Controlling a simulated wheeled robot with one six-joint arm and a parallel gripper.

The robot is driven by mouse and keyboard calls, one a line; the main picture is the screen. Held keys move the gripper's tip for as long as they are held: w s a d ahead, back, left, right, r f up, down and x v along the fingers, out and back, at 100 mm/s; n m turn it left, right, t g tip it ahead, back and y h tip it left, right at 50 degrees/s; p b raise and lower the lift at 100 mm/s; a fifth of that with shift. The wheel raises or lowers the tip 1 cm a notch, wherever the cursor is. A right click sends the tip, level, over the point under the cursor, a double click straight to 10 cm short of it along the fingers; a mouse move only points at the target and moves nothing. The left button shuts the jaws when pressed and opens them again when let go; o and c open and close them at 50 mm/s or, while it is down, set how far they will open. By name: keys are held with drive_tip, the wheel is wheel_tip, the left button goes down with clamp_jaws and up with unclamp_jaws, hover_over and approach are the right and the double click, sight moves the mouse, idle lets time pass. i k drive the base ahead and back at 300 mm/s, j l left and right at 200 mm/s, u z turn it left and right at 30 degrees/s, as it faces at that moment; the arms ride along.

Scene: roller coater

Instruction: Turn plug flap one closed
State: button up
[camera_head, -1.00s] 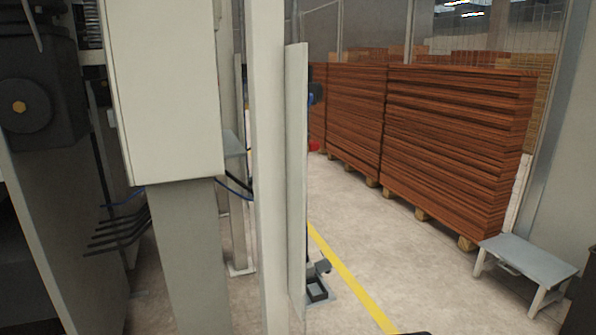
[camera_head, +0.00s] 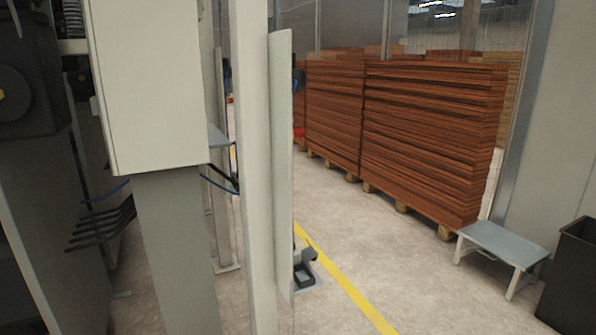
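I cannot make out the plug flap in this view. A light grey box-shaped cabinet (camera_head: 150,85) on a grey pedestal (camera_head: 180,250) stands at the left, with black and blue cables beside and below it. My gripper is not in view, so its state does not show.
A tall pale post (camera_head: 256,160) with a narrow panel (camera_head: 281,150) stands right of the cabinet. Stacked brown boards (camera_head: 430,140) on pallets line the back. A grey step stool (camera_head: 502,244) and a dark bin (camera_head: 570,275) are at the right. Floor with a yellow line (camera_head: 350,290) is open between.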

sight(310, 252)
drive_tip(key=i+l+u, duration=0.15)
drive_tip(key=i+l, duration=0.3)
drive_tip(key=i, duration=0.2)
drive_tip(key=i+l+u, duration=0.15)
drive_tip(key=i+l, duration=0.35)
drive_tip(key=i, duration=0.1)
